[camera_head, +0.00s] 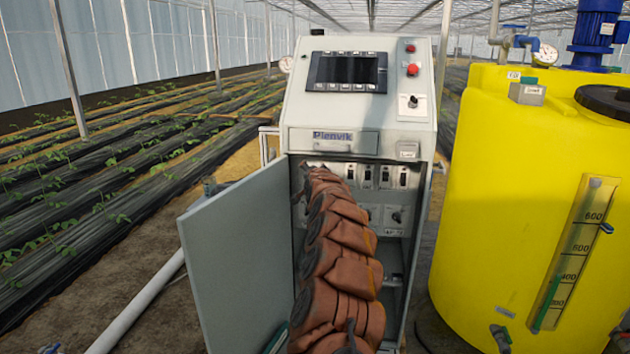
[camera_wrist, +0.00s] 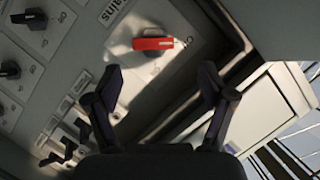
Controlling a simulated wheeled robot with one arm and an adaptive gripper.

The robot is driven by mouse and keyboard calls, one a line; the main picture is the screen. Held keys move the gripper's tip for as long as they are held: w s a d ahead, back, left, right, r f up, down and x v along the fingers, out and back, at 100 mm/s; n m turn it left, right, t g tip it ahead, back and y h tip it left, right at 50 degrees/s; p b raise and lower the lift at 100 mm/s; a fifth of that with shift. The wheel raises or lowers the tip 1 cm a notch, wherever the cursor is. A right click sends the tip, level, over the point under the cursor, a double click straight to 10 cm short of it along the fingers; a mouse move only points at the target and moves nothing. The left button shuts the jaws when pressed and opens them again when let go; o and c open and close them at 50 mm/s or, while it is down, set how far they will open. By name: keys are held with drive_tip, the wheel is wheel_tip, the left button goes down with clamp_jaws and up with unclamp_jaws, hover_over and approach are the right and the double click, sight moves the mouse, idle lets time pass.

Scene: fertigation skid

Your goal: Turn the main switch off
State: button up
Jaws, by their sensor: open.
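The main switch is a red handle (camera_wrist: 153,44) on a pale plate in the wrist view. The plate bears a label of which "ains" is readable. The handle lies level across that picture; its on or off marks are too small to read. My gripper (camera_wrist: 162,80) is open, its two dark fingers apart and empty, below the red handle in the picture, with the handle above the gap between them. They do not appear to touch it. In the head view my arm reaches into the open cabinet (camera_head: 305,139) and hides the red handle and my gripper.
The cabinet door (camera_head: 240,255) stands open at the left. Black knobs (camera_wrist: 30,18) and a row of breakers (camera_wrist: 60,152) sit beside the red handle. A red button (camera_head: 412,70) is on the upper panel. A yellow tank (camera_head: 500,200) stands close at the right.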

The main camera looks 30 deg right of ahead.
drive_tip(key=shift+f+v, duration=0.2)
drive_tip(key=shift+v, duration=0.85)
drive_tip(key=shift+f+v, duration=0.25)
drive_tip(key=shift+v, duration=0.85)
drive_tip(key=shift+s, duration=0.1)
